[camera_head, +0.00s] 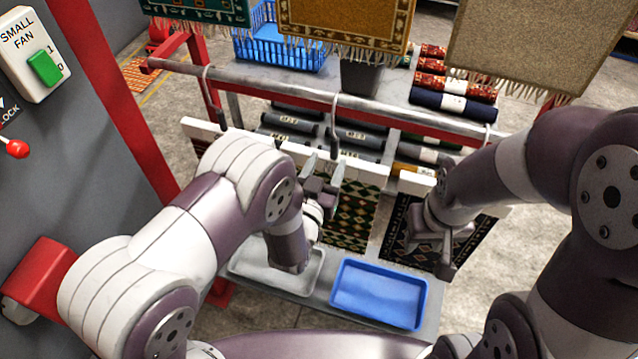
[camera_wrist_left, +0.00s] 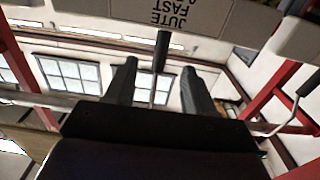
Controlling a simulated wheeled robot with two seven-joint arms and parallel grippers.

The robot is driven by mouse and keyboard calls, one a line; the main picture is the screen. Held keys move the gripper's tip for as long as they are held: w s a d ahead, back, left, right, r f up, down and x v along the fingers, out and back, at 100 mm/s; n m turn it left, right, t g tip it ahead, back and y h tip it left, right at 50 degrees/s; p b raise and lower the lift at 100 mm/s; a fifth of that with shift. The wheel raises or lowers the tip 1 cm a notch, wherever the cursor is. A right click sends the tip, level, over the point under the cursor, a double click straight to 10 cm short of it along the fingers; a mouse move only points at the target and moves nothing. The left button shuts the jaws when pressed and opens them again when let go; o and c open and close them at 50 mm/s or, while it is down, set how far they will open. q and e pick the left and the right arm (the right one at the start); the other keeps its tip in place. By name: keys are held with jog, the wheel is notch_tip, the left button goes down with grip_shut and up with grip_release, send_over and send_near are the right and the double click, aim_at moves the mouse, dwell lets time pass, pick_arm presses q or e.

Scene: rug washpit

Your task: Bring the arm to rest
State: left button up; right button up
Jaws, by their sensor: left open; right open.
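My left gripper (camera_head: 323,172) is raised in front of the rail, beside a hanging hook (camera_head: 335,128). In the left wrist view its two dark fingers (camera_wrist_left: 158,88) are apart, and a dark-tipped hook (camera_wrist_left: 161,52) shows between them in the picture. I cannot tell whether they touch, but the fingers are not closed on it. My right gripper (camera_head: 437,246) is open and low at the right, in front of a dark patterned rug (camera_head: 399,243). Part of my left gripper is hidden by its own wrist.
A grey rail (camera_head: 270,95) with hooks crosses ahead, with white hanger bars (camera_head: 245,135) below. A grey tray (camera_head: 240,262) and a blue tray (camera_head: 378,293) lie beneath. A panel with a green switch (camera_head: 45,68) and red lever (camera_head: 17,148) stands left. Rugs hang above.

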pick_arm(q)
jog(key=b+v, duration=0.1)
jog(key=v, duration=0.5)
jog(key=s+a+f+g+y, duration=0.25)
jog(key=s+f+g, duration=0.35)
jog(key=f+g, duration=0.4)
jog(key=s+a+r+n+g+y, duration=0.1)
jog(key=s+a+r+g+y, duration=0.2)
jog(key=s+a+r+g, duration=0.55)
jog(key=w+a+r+n+t, duration=0.2)
jog(key=a, duration=0.4)
jog(key=shift+a+r+t, duration=0.2)
jog(key=shift+r+t, duration=0.05)
jog(key=shift+t, duration=0.1)
